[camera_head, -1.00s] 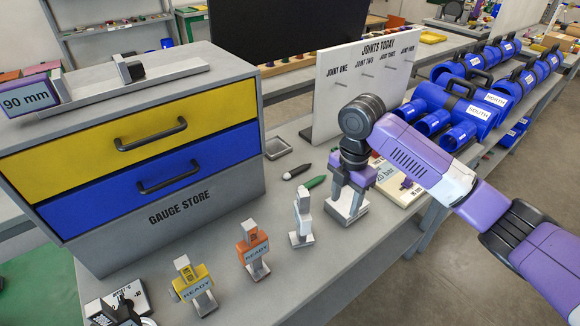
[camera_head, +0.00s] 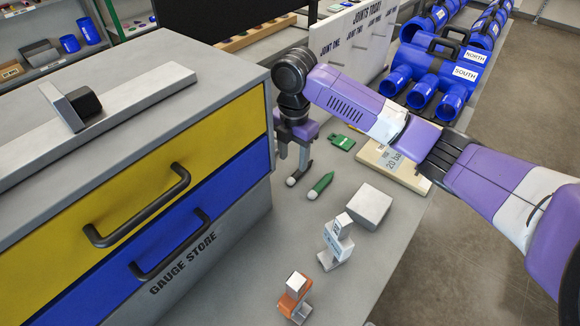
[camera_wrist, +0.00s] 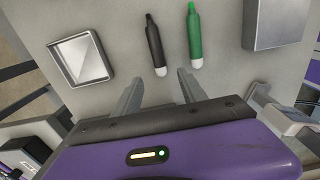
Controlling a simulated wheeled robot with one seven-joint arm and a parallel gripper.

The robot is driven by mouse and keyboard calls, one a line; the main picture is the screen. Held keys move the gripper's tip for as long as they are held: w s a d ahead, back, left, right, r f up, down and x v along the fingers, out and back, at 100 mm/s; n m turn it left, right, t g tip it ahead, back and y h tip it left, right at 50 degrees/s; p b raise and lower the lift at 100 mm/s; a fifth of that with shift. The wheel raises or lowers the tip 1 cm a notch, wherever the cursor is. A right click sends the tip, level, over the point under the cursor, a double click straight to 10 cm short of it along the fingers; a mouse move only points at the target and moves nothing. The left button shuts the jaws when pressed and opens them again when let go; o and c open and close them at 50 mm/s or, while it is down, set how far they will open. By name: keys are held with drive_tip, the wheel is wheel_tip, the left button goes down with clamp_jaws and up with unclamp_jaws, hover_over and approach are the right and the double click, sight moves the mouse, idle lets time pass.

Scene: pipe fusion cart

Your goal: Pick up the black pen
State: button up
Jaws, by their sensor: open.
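The black pen (camera_head: 298,175) with a white end lies on the grey bench beside the drawer cabinet. It also shows in the wrist view (camera_wrist: 154,42), its white end toward my gripper. My gripper (camera_wrist: 158,76) is open and empty, pointing down. In the wrist view its two fingers appear on either side of the pen's white end. In the head view my gripper (camera_head: 294,160) hangs over the pen's far end and partly covers it. The exact height of the fingertips above the bench is unclear.
A green pen (camera_head: 321,185) lies close beside the black one, just outside the right finger in the wrist view. A grey block (camera_head: 369,206) and white and orange standing pieces are nearer. A shallow metal tray (camera_wrist: 82,60) lies left in the wrist view. The gauge cabinet (camera_head: 225,262) stands close left.

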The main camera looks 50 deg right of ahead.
sight(293, 177)
wheel_tip(293, 177, down, 7)
drive_tip(key=shift+f+p, duration=0.15)
drive_tip(key=shift+p, duration=0.7)
clamp_jaws()
